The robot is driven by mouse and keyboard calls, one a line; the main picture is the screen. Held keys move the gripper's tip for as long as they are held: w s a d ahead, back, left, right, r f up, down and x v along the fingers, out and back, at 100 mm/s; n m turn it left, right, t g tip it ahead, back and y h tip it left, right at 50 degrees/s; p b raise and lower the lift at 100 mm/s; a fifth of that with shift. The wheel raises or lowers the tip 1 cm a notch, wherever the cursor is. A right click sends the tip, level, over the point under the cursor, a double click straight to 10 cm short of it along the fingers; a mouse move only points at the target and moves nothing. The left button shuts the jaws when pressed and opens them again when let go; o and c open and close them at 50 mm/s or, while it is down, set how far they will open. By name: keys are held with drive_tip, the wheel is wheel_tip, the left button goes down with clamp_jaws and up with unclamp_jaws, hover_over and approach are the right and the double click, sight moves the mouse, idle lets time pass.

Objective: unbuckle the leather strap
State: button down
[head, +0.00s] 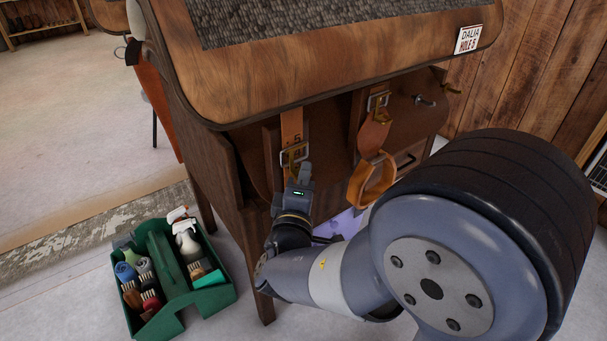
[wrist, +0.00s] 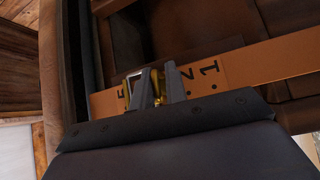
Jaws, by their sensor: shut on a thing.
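The tan leather strap (head: 292,124) hangs on the front of the wooden desk-like cabinet at the left, with a metal buckle (head: 282,158) partway down. In the wrist view the strap (wrist: 265,60) runs sideways, with printed numbers and punched holes. My gripper (head: 299,172) is at this buckle from below. In the wrist view its fingers (wrist: 158,88) are close together in front of the strap, shut on a brass part of the buckle (wrist: 127,88). The fingers hide most of the buckle and the exact contact.
A second strap (head: 374,132) with its own buckle (head: 378,100) hangs to the right, ending in a loose loop. The wooden top (head: 250,75) overhangs both straps. A green tote (head: 215,295) of brushes and bottles stands on the floor at left. Open floor lies further left.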

wheel_tip(320, 180, up, 7)
drive_tip(key=s+d+n+g+h+p, duration=0.1)
drive_tip(key=n+g+p, duration=0.7)
drive_tip(key=p, duration=1.7)
drive_tip(key=shift+s+d+r+g+h+p, duration=0.15)
drive_tip(key=shift+s+d+g+h+p, duration=0.25)
drive_tip(key=shift+s+g, duration=0.4)
drive_tip(key=shift+a, duration=0.1)
